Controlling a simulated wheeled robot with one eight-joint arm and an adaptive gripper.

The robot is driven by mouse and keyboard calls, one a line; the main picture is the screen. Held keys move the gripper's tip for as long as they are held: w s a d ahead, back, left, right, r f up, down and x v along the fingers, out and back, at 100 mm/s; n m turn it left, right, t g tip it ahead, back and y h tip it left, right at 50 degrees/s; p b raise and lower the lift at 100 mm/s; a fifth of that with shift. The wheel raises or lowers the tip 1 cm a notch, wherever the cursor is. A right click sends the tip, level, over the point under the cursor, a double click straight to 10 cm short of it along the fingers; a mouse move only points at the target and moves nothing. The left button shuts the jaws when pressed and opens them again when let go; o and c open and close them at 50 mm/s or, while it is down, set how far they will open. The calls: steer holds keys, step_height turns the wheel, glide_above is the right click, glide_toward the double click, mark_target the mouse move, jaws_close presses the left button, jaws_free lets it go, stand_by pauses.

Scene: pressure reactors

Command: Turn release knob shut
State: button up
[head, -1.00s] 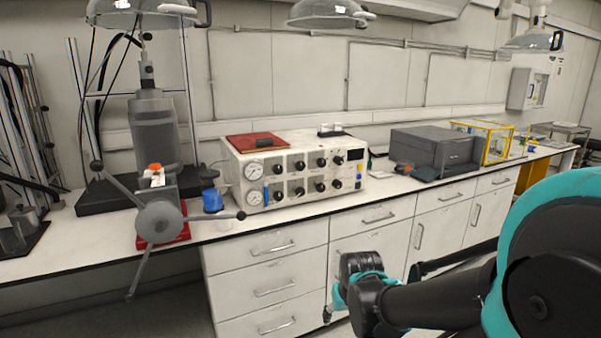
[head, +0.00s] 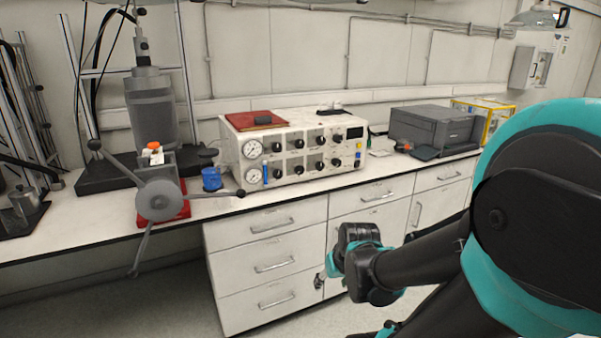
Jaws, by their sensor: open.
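The white control box (head: 310,178) stands on the bench in the head view, with two round gauges at its left and several black knobs on its front. A blue upright part (head: 265,173) sits beside the gauges. I cannot tell which knob is the release knob or how it is turned. My gripper (head: 319,282) shows small at the end of my arm, low in front of the drawers and below the bench top. It is open, and apart from the control box. Its fingers are partly hidden and hard to make out.
A grey machine (head: 432,128) stands to the right. The floor before the drawers is free.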

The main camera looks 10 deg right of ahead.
steer(key=w+a+r+n+t+y, duration=0.1)
steer(key=w+a+r+y, duration=0.1)
steer(key=w, duration=0.4)
steer(key=w+a+r+n+t+y, duration=0.1)
steer(key=w+a+r+t, duration=0.15)
steer(key=w, duration=0.25)
steer(key=n+t+y, duration=0.1)
steer(key=t+y, duration=0.1)
steer(key=t, duration=0.7)
glide_toward(300, 171)
steer(key=x, duration=1)
steer(key=shift+w, duration=0.25)
steer(key=shift+c, duration=0.2)
steer(key=c, duration=1.1)
